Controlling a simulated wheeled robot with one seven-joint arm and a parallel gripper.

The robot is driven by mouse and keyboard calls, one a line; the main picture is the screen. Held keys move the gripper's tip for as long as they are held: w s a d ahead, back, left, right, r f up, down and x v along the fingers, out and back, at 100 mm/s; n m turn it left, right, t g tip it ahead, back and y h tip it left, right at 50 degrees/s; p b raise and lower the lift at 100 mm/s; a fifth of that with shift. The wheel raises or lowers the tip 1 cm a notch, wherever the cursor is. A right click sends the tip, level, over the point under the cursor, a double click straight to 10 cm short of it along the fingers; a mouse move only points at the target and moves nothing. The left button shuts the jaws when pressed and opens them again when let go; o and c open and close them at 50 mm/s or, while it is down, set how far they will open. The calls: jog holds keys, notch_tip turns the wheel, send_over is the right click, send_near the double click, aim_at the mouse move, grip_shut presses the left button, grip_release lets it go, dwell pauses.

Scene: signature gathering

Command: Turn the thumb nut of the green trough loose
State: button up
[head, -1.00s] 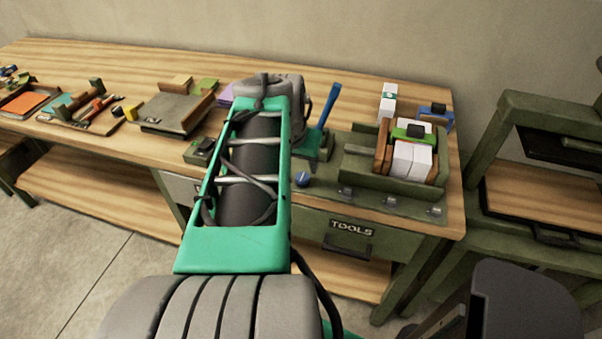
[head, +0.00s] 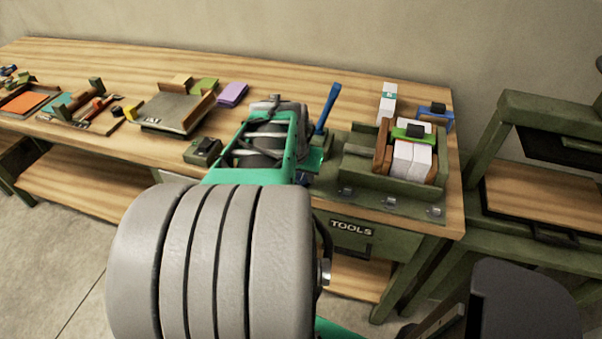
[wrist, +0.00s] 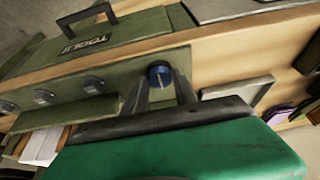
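The green trough (head: 372,178) is at the right end of the bench in the head view, with white blocks (head: 411,160) between brown plates. The head view does not show the fingertips.
A blue lever (head: 328,108) stands upright just left of the trough. A drawer marked TOOLS (head: 351,229) is below the bench edge. A dark small box (head: 203,151) and a grey tray (head: 176,112) lie left of my arm. A green rack (head: 520,150) stands at right.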

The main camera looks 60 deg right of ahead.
grip_shut()
jog(key=shift+n, duration=0.3)
jog(key=n, duration=0.1)
jog(key=n+t, duration=0.1)
jog(key=shift+s+d+n+b, duration=0.1)
jog(key=shift+s+n+b, duration=0.1)
jog(key=shift+n+b, duration=0.15)
jog(key=n, duration=0.1)
jog(key=n+t+y, duration=0.1)
jog(key=n, duration=0.1)
jog(key=shift+s+d+n, duration=0.1)
jog(key=shift+s+n, duration=0.05)
jog(key=shift+n, duration=0.1)
jog(key=n, duration=0.2)
jog(key=n+t+y, duration=0.1)
jog(key=n, duration=0.1)
jog(key=n+y, duration=0.1)
jog(key=n, duration=0.1)
jog(key=shift+s+d, duration=0.1)
jog(key=shift+d, duration=0.15)
jog(key=n+y, duration=0.1)
jog(key=n, duration=0.1)
jog(key=n+y, duration=0.1)
jog(key=n, duration=0.2)
jog(key=shift+d+t, duration=0.15)
jog(key=shift+t, duration=0.15)
